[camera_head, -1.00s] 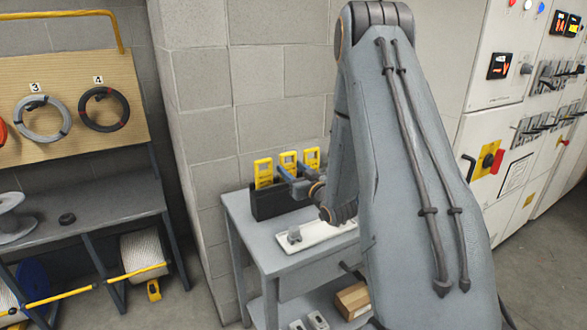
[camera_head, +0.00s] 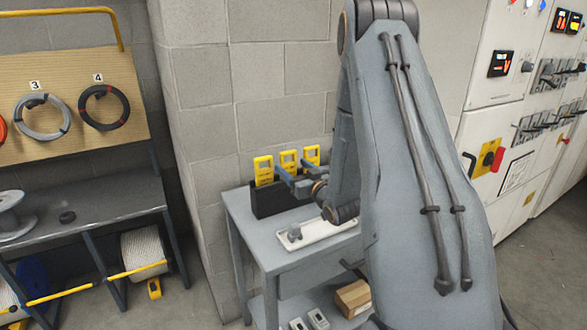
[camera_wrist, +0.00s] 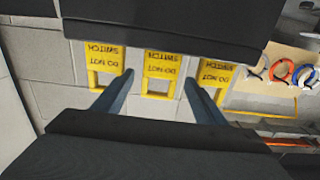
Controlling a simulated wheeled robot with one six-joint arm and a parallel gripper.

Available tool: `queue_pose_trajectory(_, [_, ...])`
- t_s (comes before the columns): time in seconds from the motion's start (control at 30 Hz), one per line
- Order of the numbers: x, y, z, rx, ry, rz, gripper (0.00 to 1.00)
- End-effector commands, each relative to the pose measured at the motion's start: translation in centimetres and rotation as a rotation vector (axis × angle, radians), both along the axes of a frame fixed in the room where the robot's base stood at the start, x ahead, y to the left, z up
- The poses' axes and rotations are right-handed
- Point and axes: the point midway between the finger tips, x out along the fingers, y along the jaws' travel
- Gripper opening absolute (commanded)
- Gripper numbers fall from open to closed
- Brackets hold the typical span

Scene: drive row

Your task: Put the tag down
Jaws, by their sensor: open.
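Three yellow tags stand upright in a black holder (camera_head: 268,200) on the small grey table (camera_head: 243,236). They are the left tag (camera_head: 263,170), the middle tag (camera_head: 289,161) and the right tag (camera_head: 311,155). My gripper (camera_head: 292,174) is open in front of the middle tag. In the wrist view, which is upside down, my gripper (camera_wrist: 158,98) has its two fingers apart, one on each side of the middle tag (camera_wrist: 160,68). I cannot tell how deep the fingers reach. The lettering on the tags reads "DO NOT SWITCH".
A white tray (camera_head: 322,234) with a grey item (camera_head: 294,233) lies on the table in front of the holder. A block wall (camera_head: 200,120) is close behind. Switch cabinets (camera_head: 500,130) stand right, and a bench (camera_head: 100,207) with a spool stands left.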

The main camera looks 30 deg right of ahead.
Motion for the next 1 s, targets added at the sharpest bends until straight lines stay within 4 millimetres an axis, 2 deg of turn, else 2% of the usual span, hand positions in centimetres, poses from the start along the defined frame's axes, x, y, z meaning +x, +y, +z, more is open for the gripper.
queue_pose_trajectory(0.3, [-6.5,-0.4,-0.3,0.001,0.002,-0.005,0.65])
queue_pose_trajectory(0.53, [-10.0,-0.5,-0.2,0.001,0.001,-0.003,0.65])
queue_pose_trajectory(0.67, [-10.8,-0.3,-0.1,0.0,0.004,-0.002,0.65])
queue_pose_trajectory(0.77, [-10.6,0.2,-0.4,-0.01,0.042,-0.002,0.65])
queue_pose_trajectory(0.9, [-9.7,2.0,-1.7,-0.047,0.196,-0.012,0.65])
queue_pose_trajectory(1.0, [-9.8,3.7,-3.2,-0.072,0.357,-0.028,0.65])
